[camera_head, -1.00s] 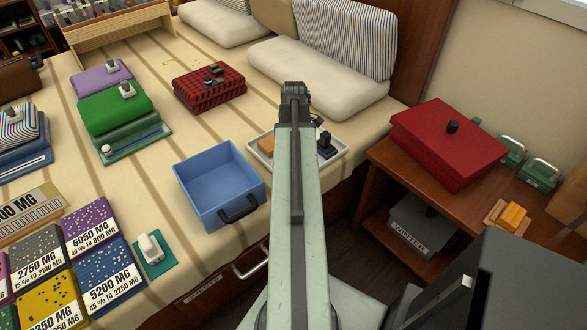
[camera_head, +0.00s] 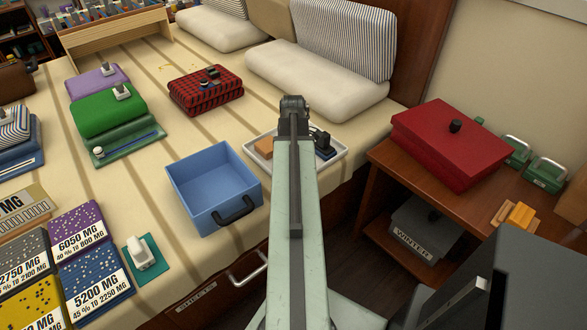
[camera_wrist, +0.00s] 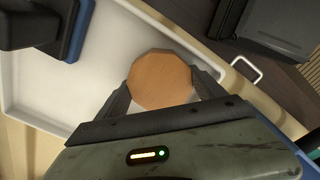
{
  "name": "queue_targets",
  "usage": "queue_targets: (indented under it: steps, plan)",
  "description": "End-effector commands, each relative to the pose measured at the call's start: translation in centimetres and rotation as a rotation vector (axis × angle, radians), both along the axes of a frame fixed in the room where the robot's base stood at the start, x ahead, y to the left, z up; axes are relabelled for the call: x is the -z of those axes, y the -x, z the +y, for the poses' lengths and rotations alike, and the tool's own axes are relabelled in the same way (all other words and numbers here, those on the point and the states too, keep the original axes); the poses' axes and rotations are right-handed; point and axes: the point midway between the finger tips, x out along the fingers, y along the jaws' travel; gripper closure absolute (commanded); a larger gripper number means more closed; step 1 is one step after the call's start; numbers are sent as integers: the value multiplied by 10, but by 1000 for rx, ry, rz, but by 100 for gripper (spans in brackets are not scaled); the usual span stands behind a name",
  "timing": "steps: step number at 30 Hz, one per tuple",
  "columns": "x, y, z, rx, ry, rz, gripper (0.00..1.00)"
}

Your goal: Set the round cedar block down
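In the wrist view the round cedar block (camera_wrist: 160,80), a flat many-sided tan disc, sits between my gripper's (camera_wrist: 160,82) two dark fingers, which meet its left and right sides. Below it is the white tray (camera_wrist: 60,98), near its rim on the upper right. I cannot tell whether the block rests on the tray or hangs above it. In the head view my arm covers the gripper and the middle of the tray (camera_head: 340,157). A tan wooden block (camera_head: 264,148) shows at the tray's left.
A dark blue item with a black knob (camera_head: 324,150) stands at the tray's right; it also shows in the wrist view (camera_wrist: 75,30). An open blue bin (camera_head: 215,190) stands left of the tray. A red box (camera_head: 450,145) is on the wooden side table (camera_head: 390,165).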

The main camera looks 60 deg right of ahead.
Motion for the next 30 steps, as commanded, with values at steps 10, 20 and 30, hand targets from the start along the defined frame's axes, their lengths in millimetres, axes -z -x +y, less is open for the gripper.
queue_targets:
  steps: [10, 20, 30]
  plan:
    - [-7, 0, 0, 1, 0, 0, 70]
    - [-69, 1, 0, 1, 0, 0, 70]
    - [-102, 1, -1, 2, 0, 0, 70]
